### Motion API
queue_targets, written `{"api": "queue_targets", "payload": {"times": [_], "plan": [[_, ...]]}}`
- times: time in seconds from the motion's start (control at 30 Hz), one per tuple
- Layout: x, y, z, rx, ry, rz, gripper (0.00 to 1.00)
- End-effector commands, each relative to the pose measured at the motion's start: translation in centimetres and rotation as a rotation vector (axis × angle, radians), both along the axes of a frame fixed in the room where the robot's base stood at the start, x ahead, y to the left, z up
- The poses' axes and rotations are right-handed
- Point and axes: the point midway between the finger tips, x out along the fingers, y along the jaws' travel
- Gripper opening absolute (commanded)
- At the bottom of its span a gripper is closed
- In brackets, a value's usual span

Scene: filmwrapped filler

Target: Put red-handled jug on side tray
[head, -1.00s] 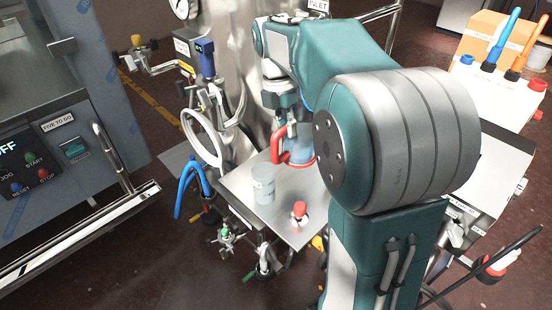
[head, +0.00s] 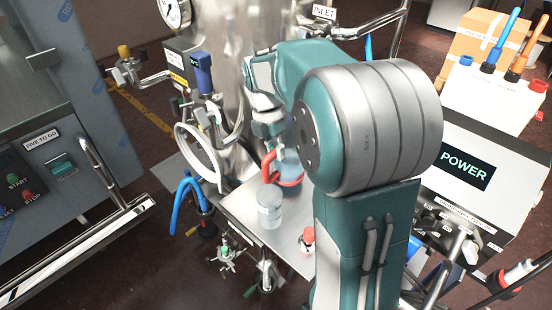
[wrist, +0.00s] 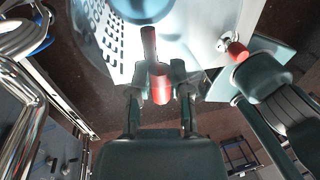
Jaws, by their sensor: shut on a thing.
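The jug (head: 290,172) has a bluish, see-through body and a red handle (head: 268,165). It is partly hidden behind my arm in the head view. My gripper (wrist: 160,92) is shut on the red handle (wrist: 161,86), which shows between its fingers in the wrist view. The jug's blue round body (wrist: 185,18) is beyond it at the top. The pale flat tray (head: 240,205) lies beneath the jug in the head view; I cannot tell whether the jug touches it.
A clear lidded jar (head: 269,208) and a small red-capped bottle (head: 308,240) stand on the tray near the jug. A steel tank (head: 225,60) rises behind. A white looped hose (head: 200,155) and valves are on the left, a POWER box (head: 465,170) on the right.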

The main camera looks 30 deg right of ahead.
Motion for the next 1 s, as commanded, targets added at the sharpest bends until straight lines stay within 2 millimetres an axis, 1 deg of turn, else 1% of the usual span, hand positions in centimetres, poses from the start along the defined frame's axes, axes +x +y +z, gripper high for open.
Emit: {"api": "queue_targets", "payload": {"times": [0.03,0.1,0.17,0.43,0.47,0.5,0.53,0.87,1.0], "plan": [[0.0,0.0,-0.8,0.0,0.003,0.0,0.0],[0.0,0.0,-1.9,0.0,0.002,0.001,0.0],[0.0,0.0,-2.4,0.001,0.001,0.001,0.0],[0.0,0.0,-2.6,0.0,0.0,0.001,0.0],[0.0,0.0,-2.6,0.0,0.0,0.001,0.34],[0.0,0.0,-2.6,0.0,0.0,0.001,0.52],[0.0,0.0,-2.6,0.0,0.0,0.001,0.59],[0.0,0.0,-2.5,0.0,0.0,0.001,0.59],[0.2,0.0,-1.7,-0.001,-0.003,0.001,0.59]]}}
